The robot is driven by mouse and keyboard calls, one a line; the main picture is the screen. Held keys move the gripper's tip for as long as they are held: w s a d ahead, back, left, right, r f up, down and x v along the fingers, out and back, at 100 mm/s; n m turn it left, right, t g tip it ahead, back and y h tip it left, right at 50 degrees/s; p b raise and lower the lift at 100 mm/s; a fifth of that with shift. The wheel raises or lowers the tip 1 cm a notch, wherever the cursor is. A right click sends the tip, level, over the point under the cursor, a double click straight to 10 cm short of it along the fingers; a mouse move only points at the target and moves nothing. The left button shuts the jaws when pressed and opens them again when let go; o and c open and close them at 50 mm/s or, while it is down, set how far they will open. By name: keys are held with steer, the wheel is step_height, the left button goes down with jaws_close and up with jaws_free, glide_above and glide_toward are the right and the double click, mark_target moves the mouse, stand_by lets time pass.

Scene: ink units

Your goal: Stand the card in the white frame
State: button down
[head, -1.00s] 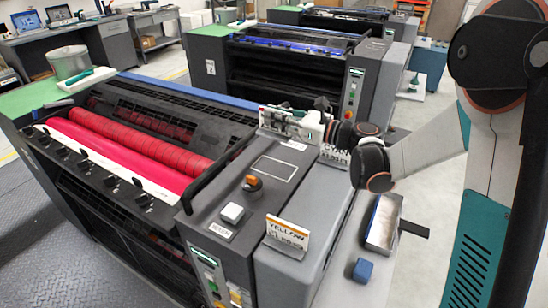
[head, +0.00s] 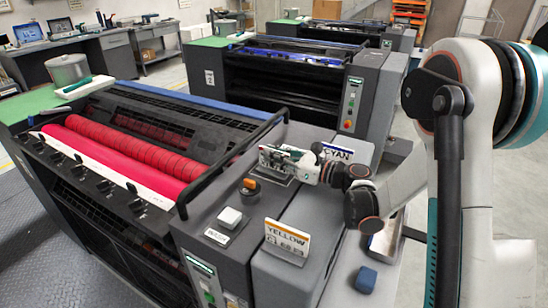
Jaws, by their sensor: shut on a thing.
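My gripper (head: 284,160) is over the grey top of the near press, low above the white frame (head: 272,177), a thin outline marked there. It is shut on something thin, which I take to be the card. The fingers cover most of it, so its face and tilt do not show. I cannot tell whether it touches the surface. The outline is largely covered by the gripper too. A CYAN card (head: 339,152) stands behind and right of the gripper. A YELLOW card (head: 286,239) stands in front of it, nearer the camera.
An orange knob (head: 250,184) and a white button block (head: 230,217) are left of and in front of the gripper. A black rail (head: 232,160) runs close on the left. A metal tray (head: 383,240) and blue block (head: 366,279) lie to the right.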

steer(key=shift+f, duration=0.1)
steer(key=c, duration=1.8)
jaws_free()
steer(key=shift+o, duration=0.2)
steer(key=shift+r, duration=0.2)
steer(key=p+v, duration=0.2)
steer(key=v, duration=1)
